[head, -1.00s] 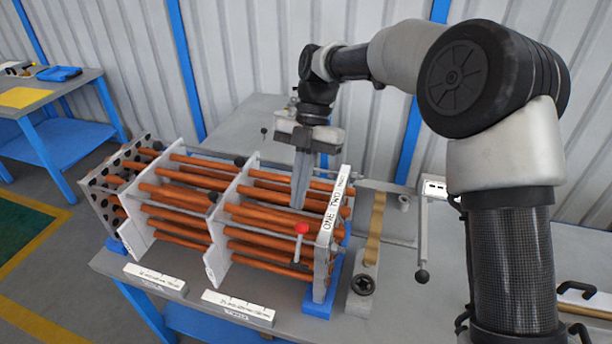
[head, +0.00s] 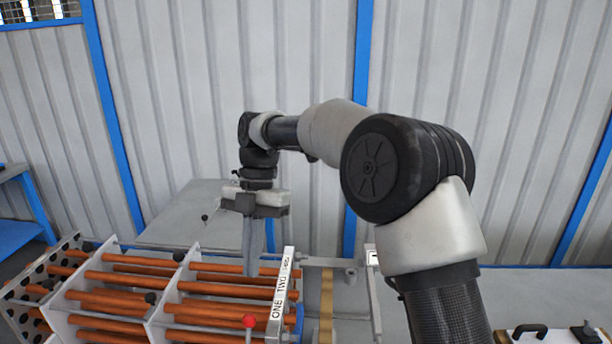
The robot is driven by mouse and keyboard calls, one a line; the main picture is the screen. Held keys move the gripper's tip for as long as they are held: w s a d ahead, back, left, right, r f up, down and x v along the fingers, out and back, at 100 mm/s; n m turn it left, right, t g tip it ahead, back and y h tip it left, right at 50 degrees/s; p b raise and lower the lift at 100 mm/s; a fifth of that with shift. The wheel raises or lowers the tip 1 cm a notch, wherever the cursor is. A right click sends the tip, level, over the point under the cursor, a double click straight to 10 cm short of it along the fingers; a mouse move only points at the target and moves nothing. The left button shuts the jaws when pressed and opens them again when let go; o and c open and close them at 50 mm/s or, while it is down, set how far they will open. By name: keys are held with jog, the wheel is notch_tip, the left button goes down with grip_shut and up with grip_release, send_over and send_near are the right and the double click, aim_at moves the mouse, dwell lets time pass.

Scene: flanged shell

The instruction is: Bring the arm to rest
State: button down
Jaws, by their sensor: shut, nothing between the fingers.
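My gripper (head: 252,268) points down at the end of my bent arm, in the head view left of centre. Its long grey fingers are together with nothing between them. The fingertips show in front of the upper copper-coloured tubes (head: 128,279) of the tube bundle, just left of the white end plate (head: 283,284) marked "ONE TWO". I cannot tell from this view whether the tips touch a tube or hang above it.
A red-knobbed pin (head: 249,321) stands at the bundle's near right. Right of the end plate lies a tan strip (head: 326,305). A black-handled case (head: 535,334) is at the lower right. A corrugated wall (head: 450,120) with blue posts stands behind the bench.

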jog(key=s+d+r+m+t, duration=0.2)
jog(key=s+d+r+m, duration=0.15)
jog(key=d+m, duration=0.35)
jog(key=s+d+r+m+t, duration=0.3)
jog(key=s+d+m, duration=0.1)
jog(key=d+m, duration=0.4)
jog(key=s+d+r+m+t, duration=0.2)
jog(key=s+d+r+m, duration=0.1)
jog(key=d+m, duration=0.4)
jog(key=s+d+f+m+t, duration=0.2)
jog(key=s+d+m+t, duration=0.1)
jog(key=s+d+m, duration=0.4)
jog(key=m, duration=0.3)
jog(key=shift+s+f+h, duration=0.3)
jog(key=shift+s+f, duration=0.05)
